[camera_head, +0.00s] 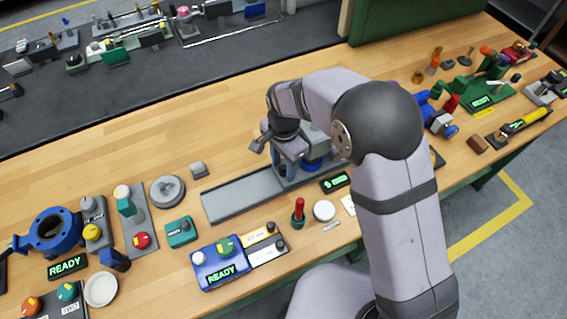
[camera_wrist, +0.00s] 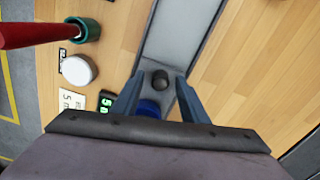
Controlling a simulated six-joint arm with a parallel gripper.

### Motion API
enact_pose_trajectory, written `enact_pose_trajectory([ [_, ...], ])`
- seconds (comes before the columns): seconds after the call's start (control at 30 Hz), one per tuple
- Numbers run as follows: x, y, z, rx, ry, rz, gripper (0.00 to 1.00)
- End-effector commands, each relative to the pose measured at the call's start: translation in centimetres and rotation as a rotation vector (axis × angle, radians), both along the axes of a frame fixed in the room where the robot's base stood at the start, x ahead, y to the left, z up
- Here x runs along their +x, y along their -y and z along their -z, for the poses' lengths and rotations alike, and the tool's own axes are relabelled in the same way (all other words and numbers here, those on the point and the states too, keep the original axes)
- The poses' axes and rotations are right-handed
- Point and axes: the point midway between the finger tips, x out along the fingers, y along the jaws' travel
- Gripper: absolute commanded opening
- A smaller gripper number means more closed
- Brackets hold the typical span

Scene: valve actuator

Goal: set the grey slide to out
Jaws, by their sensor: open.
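The grey slide (camera_head: 235,200) is a long flat grey rail lying on the wooden bench. It also shows in the wrist view (camera_wrist: 182,35), running away from my gripper. A dark round knob (camera_wrist: 160,79) stands on it, with a blue round part (camera_wrist: 149,107) close by. My gripper (camera_head: 291,172) points down over the right part of the rail. In the wrist view, my gripper (camera_wrist: 159,75) is open, with its blue-grey fingers on either side of the knob. I cannot tell whether they touch it. My arm hides part of the slide's right end in the head view.
A small green-lit display (camera_head: 335,182), a red-handled lever (camera_head: 299,211) and a white disc (camera_head: 324,210) stand in front of the slide. A blue READY box (camera_head: 220,263) is at the front, and a grey round dial (camera_head: 168,191) at left.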

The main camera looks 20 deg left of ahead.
Motion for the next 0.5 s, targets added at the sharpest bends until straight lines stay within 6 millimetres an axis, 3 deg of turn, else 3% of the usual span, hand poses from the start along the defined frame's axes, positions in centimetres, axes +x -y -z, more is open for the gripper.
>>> enact_pose_trajectory([
  [0.03,0.0,0.0,0.0,0.0,0.0,0.0,0.4],
  [0.2,0.0,0.0,-0.02,0.0,0.0,0.0,0.0],
  [0.5,-0.55,-0.55,-0.05,0.0,0.0,-0.003,0.0],
])
